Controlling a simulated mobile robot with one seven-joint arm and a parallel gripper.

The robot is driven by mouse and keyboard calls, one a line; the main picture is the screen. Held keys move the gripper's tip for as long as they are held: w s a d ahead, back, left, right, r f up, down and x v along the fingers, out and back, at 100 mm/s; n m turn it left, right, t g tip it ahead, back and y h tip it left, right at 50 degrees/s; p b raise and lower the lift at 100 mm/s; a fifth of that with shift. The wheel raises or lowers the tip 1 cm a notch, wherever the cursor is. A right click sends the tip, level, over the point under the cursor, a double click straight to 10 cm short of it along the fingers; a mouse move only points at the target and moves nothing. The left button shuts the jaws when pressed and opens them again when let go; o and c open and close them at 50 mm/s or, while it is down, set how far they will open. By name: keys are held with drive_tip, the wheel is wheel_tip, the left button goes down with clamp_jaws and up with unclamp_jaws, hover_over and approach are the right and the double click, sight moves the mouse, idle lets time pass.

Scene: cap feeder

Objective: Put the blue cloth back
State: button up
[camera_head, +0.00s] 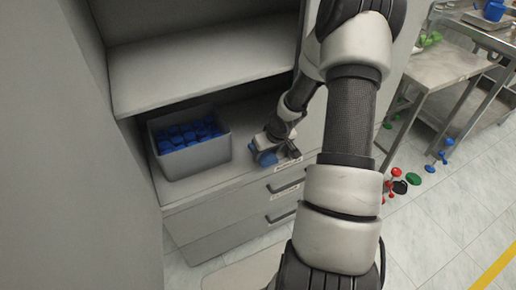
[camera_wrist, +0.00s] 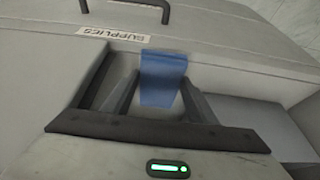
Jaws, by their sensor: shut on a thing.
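The blue cloth (camera_wrist: 163,70) is a folded blue piece between the fingers of my gripper (camera_wrist: 160,95) in the wrist view. My gripper is shut on it. In the head view my gripper (camera_head: 277,151) is low over the cabinet top, near its front edge, to the right of the grey bin. The cloth (camera_head: 264,157) shows there as a small blue patch at the gripper's left. I cannot tell whether the cloth touches the cabinet top.
A grey bin (camera_head: 200,155) of blue caps stands on the cabinet top (camera_head: 188,190) under a shelf (camera_head: 200,65). Closed drawers with handles (camera_head: 287,186) are below; a SUPPLIES label (camera_wrist: 112,34) shows. Red, green, black and blue pieces (camera_head: 400,187) lie on the floor at right.

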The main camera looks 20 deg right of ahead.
drive_tip(key=w, duration=0.6)
drive_tip(key=shift+a, duration=0.1)
drive_tip(key=shift+f+b, duration=0.75)
drive_tip(key=shift+f, duration=1)
drive_tip(key=shift+f, duration=0.15)
drive_tip(key=o, duration=0.9)
drive_tip(key=shift+o, duration=0.2)
drive_tip(key=shift+s+r, duration=0.1)
drive_tip(key=shift+r, duration=0.5)
drive_tip(key=p+v, duration=0.4)
drive_tip(key=v, duration=0.7)
drive_tip(key=shift+s, duration=0.1)
